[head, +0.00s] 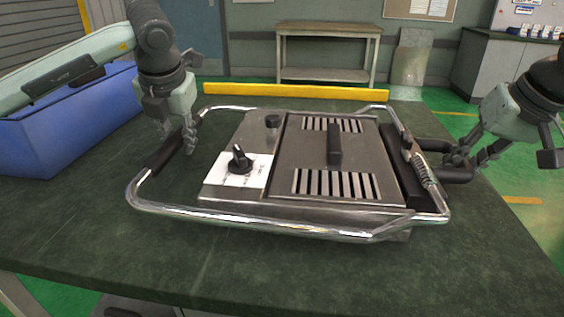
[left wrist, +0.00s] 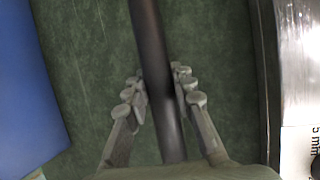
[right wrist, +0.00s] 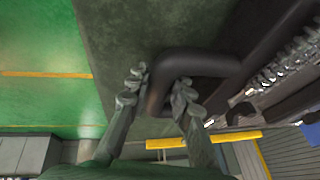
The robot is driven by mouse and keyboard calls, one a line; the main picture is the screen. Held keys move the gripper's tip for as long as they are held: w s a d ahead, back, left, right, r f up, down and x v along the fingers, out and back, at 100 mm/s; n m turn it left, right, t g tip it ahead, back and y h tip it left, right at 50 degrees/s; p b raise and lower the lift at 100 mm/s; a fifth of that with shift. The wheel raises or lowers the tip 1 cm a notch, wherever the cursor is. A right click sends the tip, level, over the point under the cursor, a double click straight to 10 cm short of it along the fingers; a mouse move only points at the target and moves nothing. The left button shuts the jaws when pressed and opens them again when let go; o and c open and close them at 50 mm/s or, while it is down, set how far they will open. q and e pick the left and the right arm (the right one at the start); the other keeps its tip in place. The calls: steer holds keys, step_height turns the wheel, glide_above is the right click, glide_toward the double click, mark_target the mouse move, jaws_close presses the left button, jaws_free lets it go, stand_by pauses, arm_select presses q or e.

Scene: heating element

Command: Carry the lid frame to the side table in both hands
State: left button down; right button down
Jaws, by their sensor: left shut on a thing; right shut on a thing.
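The lid frame (head: 230,218) is a chrome tube loop with black grips, around a metal heating unit (head: 260,135) on the dark green worktable (head: 80,225). I cannot tell whether the frame is lifted. My left gripper (head: 184,148) is shut on the frame's left black grip (head: 160,157); the left wrist view shows the dark bar (left wrist: 150,40) between its fingers. My right gripper (head: 480,158) is shut on the black loop handle (head: 452,174) at the right side; this handle also shows in the right wrist view (right wrist: 205,62). A low table (head: 328,28), possibly the side table, stands by the back wall.
A blue bin (head: 60,130) stands at the left of the worktable. A yellow beam (head: 295,91) runs along behind the worktable. Grey cabinets (head: 500,65) stand at the back right. Green floor is open at the right.

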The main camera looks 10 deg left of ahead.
arm_select(q)
steer(key=shift+f, duration=0.15)
arm_select(e)
steer(key=shift+w+f, duration=0.1)
steer(key=shift+f, duration=0.05)
arm_select(q)
steer(key=c, duration=1.6)
jaws_free()
steer(key=shift+f, duration=0.15)
steer(key=shift+c, duration=0.2)
arm_select(e)
steer(key=c, duration=1.7)
jaws_free()
steer(key=shift+d+f, duration=0.1)
steer(key=shift+f, duration=0.05)
arm_select(q)
steer(key=o, duration=0.4)
steer(key=shift+s, duration=0.1)
steer(key=shift+c, duration=0.2)
arm_select(e)
steer(key=o, duration=0.4)
steer(key=shift+s, duration=0.2)
steer(key=shift+c, duration=0.2)
arm_select(q)
steer(key=v, duration=1.2)
arm_select(e)
steer(key=v, duration=1.2)
